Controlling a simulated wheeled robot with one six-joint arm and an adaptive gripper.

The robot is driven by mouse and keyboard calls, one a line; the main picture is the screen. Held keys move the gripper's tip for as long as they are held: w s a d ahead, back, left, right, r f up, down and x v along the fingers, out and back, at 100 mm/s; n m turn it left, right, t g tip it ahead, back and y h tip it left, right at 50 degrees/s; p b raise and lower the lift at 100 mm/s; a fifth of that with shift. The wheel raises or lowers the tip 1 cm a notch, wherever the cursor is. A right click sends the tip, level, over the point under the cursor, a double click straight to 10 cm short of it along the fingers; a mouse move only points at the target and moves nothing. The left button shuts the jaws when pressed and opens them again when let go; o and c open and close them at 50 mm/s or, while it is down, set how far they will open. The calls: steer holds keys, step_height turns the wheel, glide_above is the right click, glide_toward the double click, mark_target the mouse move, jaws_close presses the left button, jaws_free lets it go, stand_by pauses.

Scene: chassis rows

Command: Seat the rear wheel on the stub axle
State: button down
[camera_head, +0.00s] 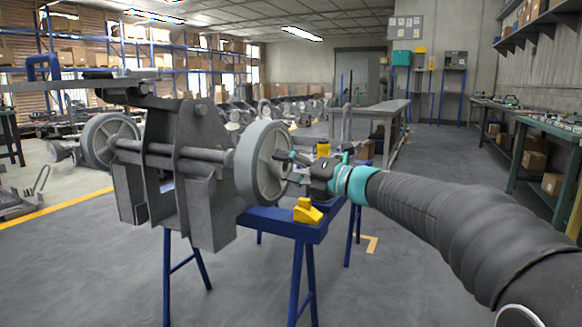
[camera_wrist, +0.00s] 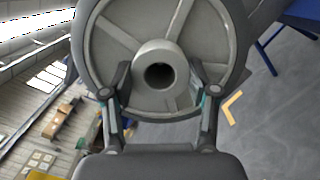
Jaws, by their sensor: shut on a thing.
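The grey spoked wheel (camera_head: 262,165) stands upright at the right end of the chassis axle (camera_head: 215,156). In the wrist view the wheel (camera_wrist: 110,40) faces me, with its round hub (camera_wrist: 158,75) between my two fingers. My gripper (camera_head: 292,158) is shut on the wheel at its hub; it also shows in the wrist view (camera_wrist: 160,76). The hub's bore looks dark, with no axle end visible in it. The wheel hides the axle's tip, so I cannot tell whether it has entered the hub. A second wheel (camera_head: 108,140) sits at the axle's left end.
The grey chassis (camera_head: 190,140) rests on blue trestles (camera_head: 290,222). A yellow block (camera_head: 307,211) sits on the blue beam just below my gripper, and another yellow part (camera_head: 323,150) is behind it. Workbenches line the right; the floor between is open.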

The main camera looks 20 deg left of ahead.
steer(key=shift+w+a+r+p, duration=0.15)
steer(key=shift+a+p, duration=0.7)
steer(key=shift+a, duration=0.9)
steer(key=shift+w+a+r+p, duration=0.1)
steer(key=shift+a+p, duration=0.75)
steer(key=shift+a, duration=0.85)
steer(key=shift+c, duration=1.2)
jaws_free()
steer(key=shift+f, duration=0.15)
steer(key=shift+f, duration=0.2)
steer(key=s+d, duration=0.2)
steer(key=d, duration=0.9)
steer(key=shift+d+f, duration=0.2)
steer(key=shift+d, duration=0.15)
steer(key=shift+s, duration=0.1)
